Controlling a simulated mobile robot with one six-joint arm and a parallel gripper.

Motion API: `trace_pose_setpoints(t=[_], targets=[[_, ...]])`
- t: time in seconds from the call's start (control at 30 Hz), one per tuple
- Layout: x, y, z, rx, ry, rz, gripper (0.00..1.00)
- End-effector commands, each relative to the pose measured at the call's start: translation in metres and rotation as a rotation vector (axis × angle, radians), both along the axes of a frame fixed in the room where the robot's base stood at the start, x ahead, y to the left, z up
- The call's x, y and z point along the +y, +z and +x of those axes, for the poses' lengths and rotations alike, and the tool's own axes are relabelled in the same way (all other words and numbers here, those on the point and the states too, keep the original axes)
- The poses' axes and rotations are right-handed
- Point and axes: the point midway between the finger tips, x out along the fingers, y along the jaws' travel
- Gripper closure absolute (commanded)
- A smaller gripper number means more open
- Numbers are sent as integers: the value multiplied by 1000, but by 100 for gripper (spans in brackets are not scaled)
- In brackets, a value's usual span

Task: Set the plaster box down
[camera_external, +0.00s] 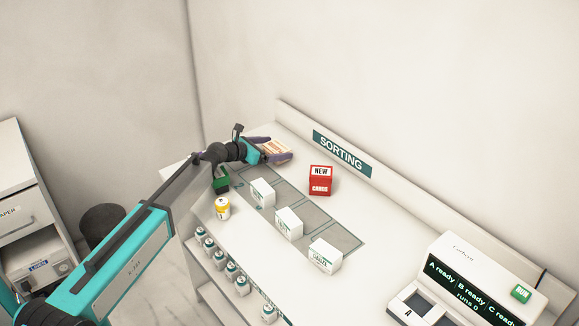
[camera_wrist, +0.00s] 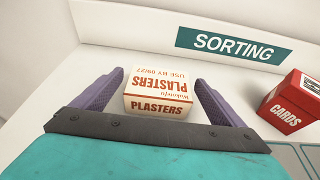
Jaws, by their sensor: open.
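The plaster box (camera_wrist: 157,90) is cream with red lettering reading "PLASTERS". In the wrist view it sits upright on the white counter, between my two purple fingers, with a gap on each side. My gripper (camera_wrist: 155,95) is open around it. In the external view my gripper (camera_external: 279,150) is at the counter's far left end, and the plaster box (camera_external: 274,146) shows partly behind the fingers.
A red cards box (camera_external: 320,180) stands to the right, near the SORTING sign (camera_external: 342,154). White boxes (camera_external: 289,222) stand along the grey marked areas. A yellow-and-white can (camera_external: 222,208) stands near the front edge. A console (camera_external: 470,285) is at right.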

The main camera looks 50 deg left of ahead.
Motion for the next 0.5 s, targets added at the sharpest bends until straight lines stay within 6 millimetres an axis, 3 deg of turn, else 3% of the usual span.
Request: trace_pose_setpoints(t=[0.5], targets=[[-1, 19, -55, -1, 2, 2, 7]])
